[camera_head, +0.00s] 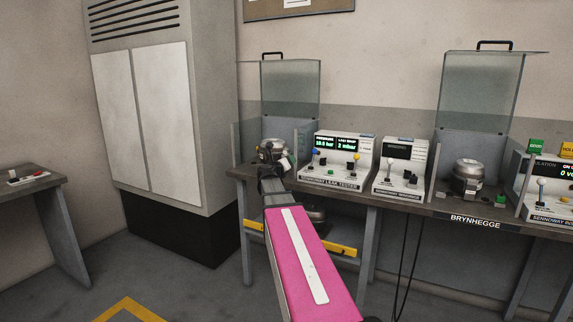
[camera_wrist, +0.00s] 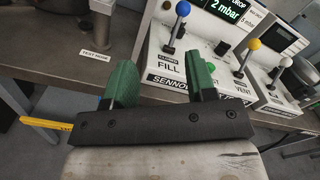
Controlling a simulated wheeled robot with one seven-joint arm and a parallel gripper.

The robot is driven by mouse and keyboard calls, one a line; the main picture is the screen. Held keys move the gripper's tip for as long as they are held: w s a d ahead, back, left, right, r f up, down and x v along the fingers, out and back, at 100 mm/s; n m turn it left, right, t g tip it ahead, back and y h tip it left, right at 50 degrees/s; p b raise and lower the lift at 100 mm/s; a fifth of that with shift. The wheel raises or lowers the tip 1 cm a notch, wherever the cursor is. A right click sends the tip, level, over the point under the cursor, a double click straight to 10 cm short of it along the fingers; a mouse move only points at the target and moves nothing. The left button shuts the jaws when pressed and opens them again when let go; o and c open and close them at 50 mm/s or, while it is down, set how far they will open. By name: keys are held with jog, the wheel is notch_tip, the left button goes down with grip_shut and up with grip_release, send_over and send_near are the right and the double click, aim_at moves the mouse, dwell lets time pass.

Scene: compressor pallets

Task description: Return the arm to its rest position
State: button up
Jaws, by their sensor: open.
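My arm (camera_head: 305,260), with a pink panel and white stripe, reaches forward to the workbench. My gripper (camera_head: 268,170) is at its far end, near the bench's front edge at the left. In the wrist view my gripper (camera_wrist: 162,82) has two green fingers spread apart with nothing held between them. They are in front of the leak tester (camera_wrist: 232,62), below its blue-knobbed lever marked FILL. A silver and black compressor (camera_head: 272,150) stands on the bench just behind my gripper, partly hidden by it; its contact with the gripper cannot be told.
The leak tester (camera_head: 337,160) and a second white tester (camera_head: 400,170) stand to the right. Another compressor (camera_head: 467,178) sits under a raised clear guard (camera_head: 480,90). A grey cabinet (camera_head: 150,110) is at left. A yellow bar (camera_head: 345,250) runs below the bench. Open floor shows at lower left.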

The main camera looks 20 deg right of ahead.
jog(key=a+f+n+t+y, duration=0.3)
jog(key=a+f+n+y, duration=0.15)
jog(key=a+n, duration=0.4)
jog(key=a+f+n+t+y, duration=0.2)
jog(key=a+f+n+y, duration=0.2)
jog(key=a+n+y, duration=0.4)
jog(key=s+a+f+n+g+y, duration=0.45)
jog(key=a+f+n, duration=0.35)
jog(key=f+n, duration=0.35)
jog(key=s+a+f+n+g+h, duration=0.1)
jog(key=s+f+n+g, duration=0.4)
jog(key=s+f, duration=0.3)
jog(key=s+a+f+n+g+h, duration=0.1)
jog(key=s+f+n+g, duration=0.5)
jog(key=s, duration=1)
notch_tip(320, 180, down, 3)
jog(key=shift+a+f+g+h, duration=0.1)
jog(key=shift+a+g+h, duration=0.15)
jog(key=shift+g+h, duration=0.45)
